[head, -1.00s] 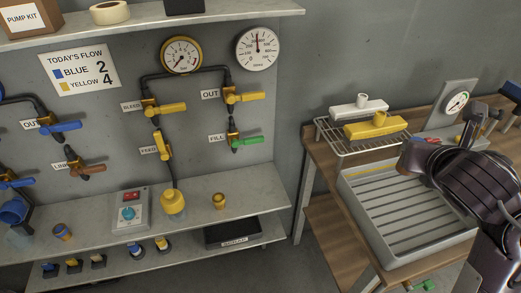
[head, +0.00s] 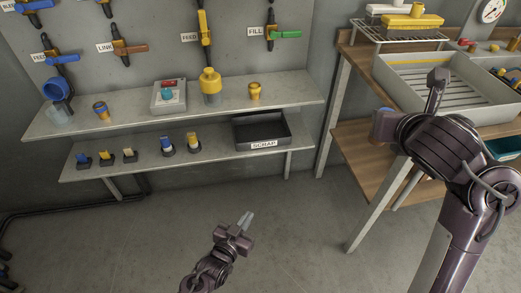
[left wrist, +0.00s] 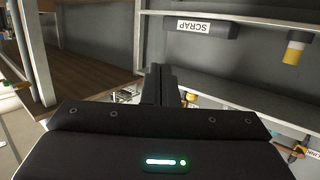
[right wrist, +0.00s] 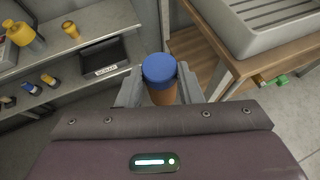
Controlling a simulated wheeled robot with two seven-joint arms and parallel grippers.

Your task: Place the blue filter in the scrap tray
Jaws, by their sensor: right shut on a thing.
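The blue filter (right wrist: 159,70) has a blue cap and an orange-brown body. In the right wrist view it sits between the fingers of my right gripper (right wrist: 160,88), which is shut on it, cap towards the camera. The black scrap tray (head: 262,131) stands on the lower wall shelf at its right end, labelled SCRAP, and looks empty. In the right wrist view the scrap tray (right wrist: 102,58) lies left of and beyond the filter, apart from it. My left gripper (head: 246,222) is shut and empty, low above the floor in front of the shelves.
The wooden bench (head: 345,150) stands right of the shelves, with a large grey ribbed tray (head: 390,85) on it. Several small blue, yellow and white parts stand left of the scrap tray. The upper shelf (head: 290,95) overhangs the scrap tray. The floor in front is clear.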

